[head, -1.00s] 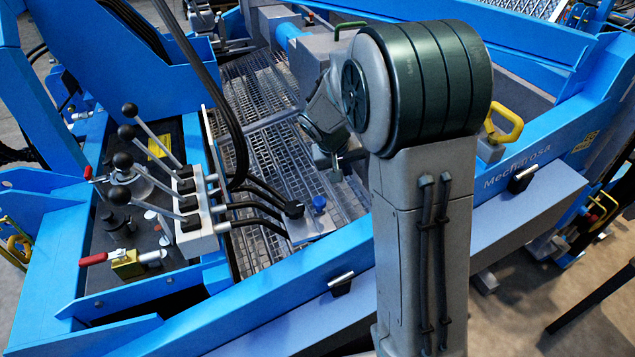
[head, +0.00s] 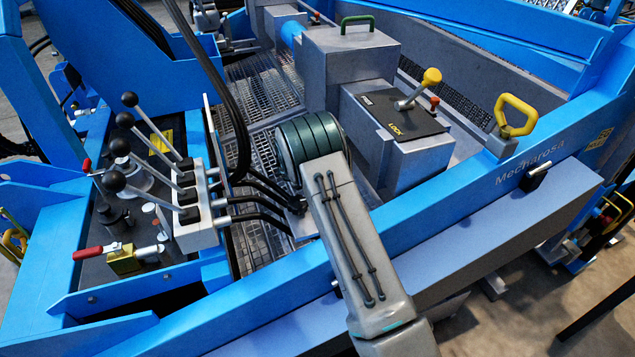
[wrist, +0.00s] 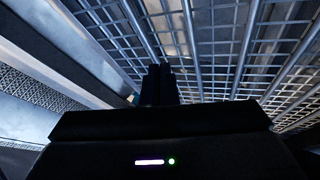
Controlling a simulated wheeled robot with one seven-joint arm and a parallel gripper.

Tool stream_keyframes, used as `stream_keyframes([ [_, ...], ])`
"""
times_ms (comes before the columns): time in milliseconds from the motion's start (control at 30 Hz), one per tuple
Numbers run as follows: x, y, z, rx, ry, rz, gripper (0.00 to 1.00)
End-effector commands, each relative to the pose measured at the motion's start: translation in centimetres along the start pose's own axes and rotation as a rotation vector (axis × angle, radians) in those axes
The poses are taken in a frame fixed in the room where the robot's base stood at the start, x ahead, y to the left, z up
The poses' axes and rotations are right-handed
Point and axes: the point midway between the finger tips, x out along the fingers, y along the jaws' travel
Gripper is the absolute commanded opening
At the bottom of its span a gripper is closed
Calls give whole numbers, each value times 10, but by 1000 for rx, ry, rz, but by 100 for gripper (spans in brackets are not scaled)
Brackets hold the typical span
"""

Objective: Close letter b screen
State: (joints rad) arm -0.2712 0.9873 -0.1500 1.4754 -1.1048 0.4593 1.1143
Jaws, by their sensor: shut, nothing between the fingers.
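I cannot make out a letter b in either view, so I cannot tell which screen carries it. A wire mesh panel (head: 262,88) lies inside the blue machine frame in the head view. In the wrist view a mesh of thin wires and thicker bars (wrist: 225,48) fills the upper part, beyond my gripper. My gripper (wrist: 158,82) shows there as dark fingers, closed together and empty, pointing toward the mesh. I cannot tell whether they touch it. In the head view my arm hides the gripper.
Several black-knobbed levers (head: 128,120) stand at the left, with black hoses (head: 262,192) beside them. A blue beam (head: 450,215) crosses in front.

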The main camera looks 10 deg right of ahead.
Motion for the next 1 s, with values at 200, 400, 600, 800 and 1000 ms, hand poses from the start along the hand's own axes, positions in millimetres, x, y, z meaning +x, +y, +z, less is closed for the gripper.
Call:
stream_keyframes([
  [200, 44, 0, 2, 2, -2, 0, 0],
  [400, 65, 0, 1, 1, -2, 0, 0],
  [600, 69, 0, 0, 1, -1, 0, 0],
  [800, 69, 0, 0, 0, -1, 0, 0],
  [1000, 68, -2, -4, -15, 9, -9, 0],
])
